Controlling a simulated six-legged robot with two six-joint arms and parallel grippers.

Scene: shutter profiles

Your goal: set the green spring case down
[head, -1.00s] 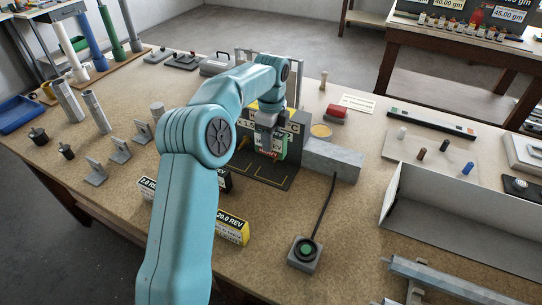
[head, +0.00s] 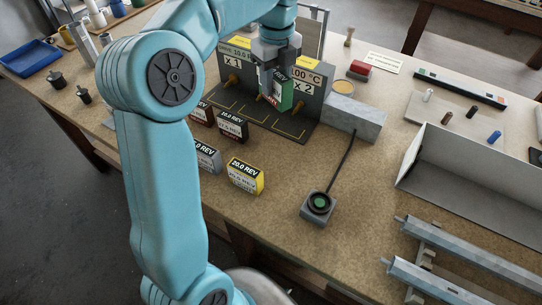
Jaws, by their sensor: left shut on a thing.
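The green spring case (head: 286,97) is upright in the jaws of my left gripper (head: 277,84), in front of a dark station panel (head: 310,101) with yellow-topped labels "X 1" and "X 2". My left gripper is shut on the case, and its fingers hide part of it. The case is over the dark base (head: 262,122) with yellow outlined bays; I cannot tell whether its bottom touches. My right gripper is not in view.
A grey block (head: 355,118) adjoins the station at right. A green button box (head: 319,206) is cabled to it. A grey open tray (head: 470,190) and metal profiles (head: 460,255) lie at right. The table between the yellow case and button box is clear.

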